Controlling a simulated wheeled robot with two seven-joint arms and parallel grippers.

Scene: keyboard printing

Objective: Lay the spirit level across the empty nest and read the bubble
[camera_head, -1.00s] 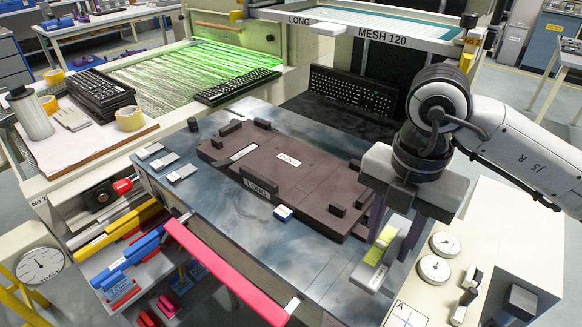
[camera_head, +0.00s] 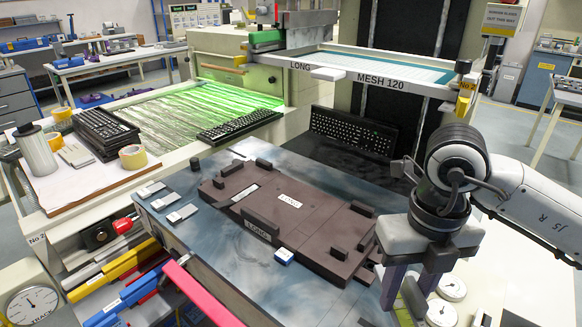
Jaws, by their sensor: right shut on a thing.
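The empty nest (camera_head: 310,225) is a dark brown plate with raised blocks, marked LONG, on the blue-grey table; no keyboard lies in it. My right gripper (camera_head: 408,290) is at the right of the nest, pointing down, its fingers shut on a yellow-green bar, seemingly the spirit level (camera_head: 413,298). The fingers and the picture's lower edge hide much of the bar; its bubble cannot be read. I cannot tell whether it touches the table. My left gripper is not in view.
A small blue and white block (camera_head: 284,256) sits by the nest's front edge. Small grey pieces (camera_head: 165,202) lie at the table's left. Round dials (camera_head: 452,287) stand right of the gripper. A keyboard (camera_head: 353,128) lies behind the nest, below the MESH 120 screen frame (camera_head: 390,78).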

